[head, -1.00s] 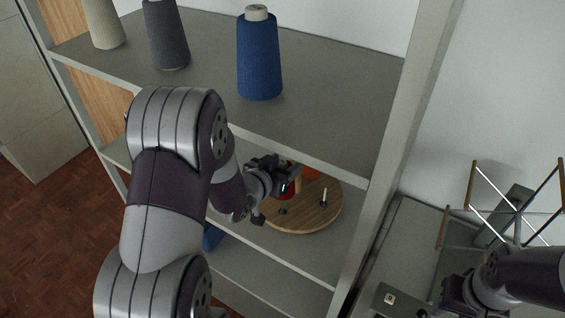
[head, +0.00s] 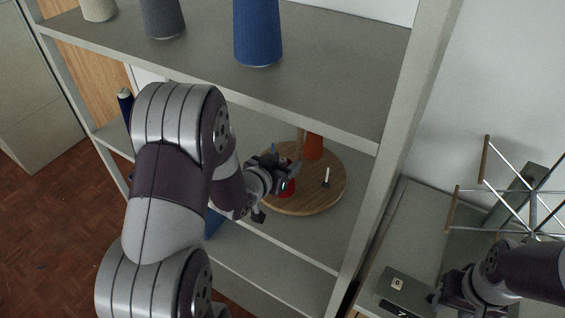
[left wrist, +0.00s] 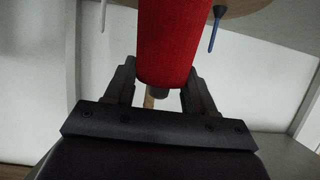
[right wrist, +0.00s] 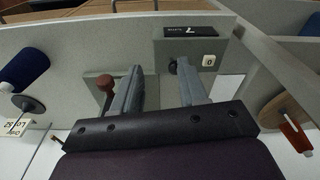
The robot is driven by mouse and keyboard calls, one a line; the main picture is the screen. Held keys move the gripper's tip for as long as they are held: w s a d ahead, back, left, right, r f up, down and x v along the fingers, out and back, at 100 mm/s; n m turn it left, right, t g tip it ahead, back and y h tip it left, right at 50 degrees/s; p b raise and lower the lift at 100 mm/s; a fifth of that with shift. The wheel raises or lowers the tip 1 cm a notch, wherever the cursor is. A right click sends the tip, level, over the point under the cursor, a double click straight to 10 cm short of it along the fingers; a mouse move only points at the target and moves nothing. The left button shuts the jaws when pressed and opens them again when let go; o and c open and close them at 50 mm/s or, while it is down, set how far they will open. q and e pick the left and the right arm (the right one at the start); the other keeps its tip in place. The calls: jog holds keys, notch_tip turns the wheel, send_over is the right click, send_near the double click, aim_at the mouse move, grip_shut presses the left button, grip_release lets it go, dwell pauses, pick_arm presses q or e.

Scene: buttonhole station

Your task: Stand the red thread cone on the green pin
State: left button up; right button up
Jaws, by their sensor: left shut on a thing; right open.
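My left gripper (head: 270,180) is shut on the red thread cone (head: 288,188), over the near left part of a round wooden board (head: 305,203). In the left wrist view the red cone (left wrist: 175,40) sits between the fingers (left wrist: 163,72), with a pale core end showing below it. A white pin (head: 326,178) stands on the board, and a blue pin (head: 273,149) shows behind the gripper. I cannot make out the green pin. I cannot tell whether the cone touches the board. My right gripper (right wrist: 160,75) is open and empty, low at right in the head view (head: 442,297).
The upper shelf (head: 300,85), holding blue (head: 257,35), grey and cream cones, lies above. A shelf upright (head: 385,170) is on the right, with a metal-rod frame (head: 530,190) beyond.

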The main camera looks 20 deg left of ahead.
pick_arm(q)
jog(key=shift+f+b, duration=0.5)
jog(key=o, duration=1.5)
jog(key=shift+o, duration=0.2)
jog(key=v, duration=1.2)
jog(key=shift+s, duration=0.35)
